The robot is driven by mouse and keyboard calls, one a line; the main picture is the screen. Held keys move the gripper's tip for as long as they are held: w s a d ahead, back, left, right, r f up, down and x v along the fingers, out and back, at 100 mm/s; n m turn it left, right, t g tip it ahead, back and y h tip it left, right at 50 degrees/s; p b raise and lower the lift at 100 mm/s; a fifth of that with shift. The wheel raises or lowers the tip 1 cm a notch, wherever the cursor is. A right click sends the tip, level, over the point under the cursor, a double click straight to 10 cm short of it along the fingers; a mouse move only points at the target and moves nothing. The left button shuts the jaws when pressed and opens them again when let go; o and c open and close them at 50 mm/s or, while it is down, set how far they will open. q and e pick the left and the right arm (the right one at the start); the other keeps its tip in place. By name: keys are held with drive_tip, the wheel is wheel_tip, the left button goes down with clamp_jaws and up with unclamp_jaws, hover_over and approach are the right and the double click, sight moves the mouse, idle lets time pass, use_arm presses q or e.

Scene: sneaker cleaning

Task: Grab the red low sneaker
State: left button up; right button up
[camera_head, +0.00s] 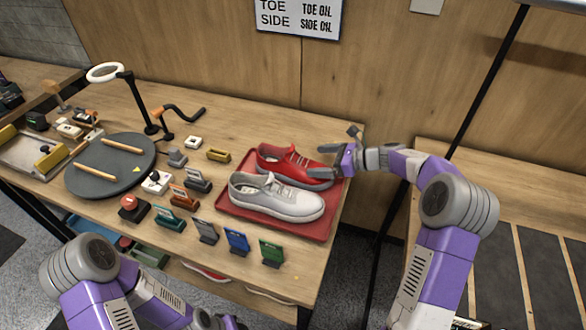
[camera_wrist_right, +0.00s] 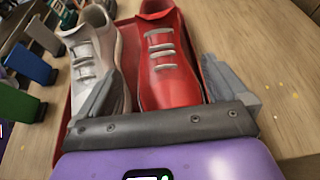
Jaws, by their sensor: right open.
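The red low sneaker (camera_head: 288,163) lies on the red tray (camera_head: 318,228) at the table's right end, behind the white sneaker (camera_head: 275,200). My right gripper (camera_head: 322,161) is at the red sneaker's right end, with its jaws open. In the right wrist view the red sneaker (camera_wrist_right: 168,70) lies between the two spread fingers (camera_wrist_right: 163,62), which have gaps beside it.
Several coloured card holders, including a blue one (camera_head: 237,241) and a green one (camera_head: 271,252), stand in front of the tray. A round dark turntable (camera_head: 110,170) and a ring lamp (camera_head: 105,72) are at left. A wooden wall (camera_head: 230,60) stands behind the table.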

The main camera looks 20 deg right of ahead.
sight(301, 159)
drive_tip(key=shift+x, duration=0.9)
drive_tip(key=b+x, duration=0.1)
drive_tip(key=x, duration=0.4)
drive_tip(key=shift+w+r, duration=0.15)
drive_tip(key=shift+w, duration=0.05)
drive_tip(key=shift+r, duration=0.1)
drive_tip(key=c, duration=1.2)
